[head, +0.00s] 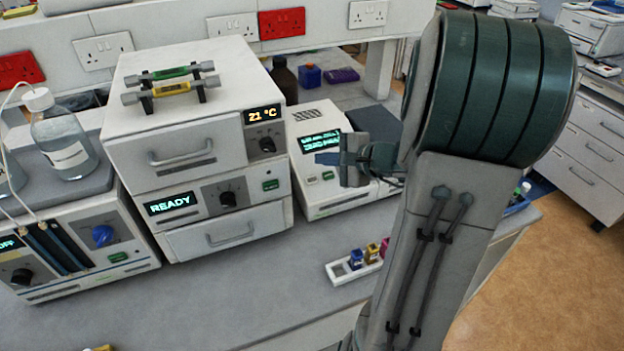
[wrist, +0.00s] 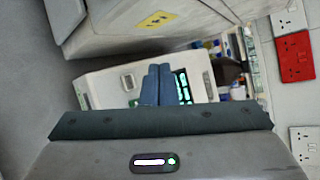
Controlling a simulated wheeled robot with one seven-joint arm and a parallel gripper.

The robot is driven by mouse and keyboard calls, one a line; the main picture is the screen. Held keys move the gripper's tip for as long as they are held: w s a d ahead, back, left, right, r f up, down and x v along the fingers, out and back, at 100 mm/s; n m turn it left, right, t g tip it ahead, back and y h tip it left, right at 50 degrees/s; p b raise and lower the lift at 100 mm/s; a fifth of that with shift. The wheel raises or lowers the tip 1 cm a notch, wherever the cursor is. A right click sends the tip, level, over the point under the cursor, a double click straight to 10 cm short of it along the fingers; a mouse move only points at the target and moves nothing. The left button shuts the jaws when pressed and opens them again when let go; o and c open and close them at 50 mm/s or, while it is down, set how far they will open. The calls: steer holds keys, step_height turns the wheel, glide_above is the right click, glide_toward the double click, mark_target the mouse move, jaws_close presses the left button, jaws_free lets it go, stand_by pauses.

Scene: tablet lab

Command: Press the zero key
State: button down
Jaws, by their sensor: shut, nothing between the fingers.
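A white benchtop instrument (head: 345,200) with a cyan-lit display (head: 318,141) stands right of the stacked cabinet. A small green key (head: 328,175) and a pale key (head: 312,180) sit on its front below the display. Their labels are too small to read, so I cannot tell which is the zero key. My gripper (head: 325,158) is shut and empty, in front of the instrument's display in the head view. In the wrist view my shut blue fingers (wrist: 158,70) overlap the instrument (wrist: 105,80), beside its display (wrist: 183,87). Contact cannot be told.
A stacked cabinet (head: 190,155) with drawers, a READY display and a 21 °C display stands to the left. A white rack (head: 340,272) with small coloured vials lies in front of the instrument. A brown bottle (head: 284,80) stands behind. The front bench (head: 230,300) is mostly clear.

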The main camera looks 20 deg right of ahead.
mark_target(312, 180)
steer(key=w+f+b, duration=0.1)
steer(key=f, duration=0.1)
steer(key=f+b, duration=0.2)
steer(key=w+f+b, duration=0.1)
steer(key=f, duration=0.1)
steer(key=shift+w+f, duration=0.3)
steer(key=shift+w, duration=0.05)
steer(key=shift+w+f+b, duration=0.4)
steer(key=shift+f+b, duration=0.25)
steer(key=shift+b, duration=0.3)
steer(key=shift+f, duration=0.15)
stand_by(0.9)
steer(key=shift+w+f+b, duration=0.15)
steer(key=shift+f+b, duration=0.05)
steer(key=shift+b, duration=0.5)
steer(key=shift+w+f+b, duration=0.15)
steer(key=shift+f+b, duration=0.2)
steer(key=shift+b, duration=0.2)
stand_by(0.4)
steer(key=shift+r, duration=0.1)
steer(key=shift+s+r+p, duration=0.3)
steer(key=shift+r, duration=0.35)
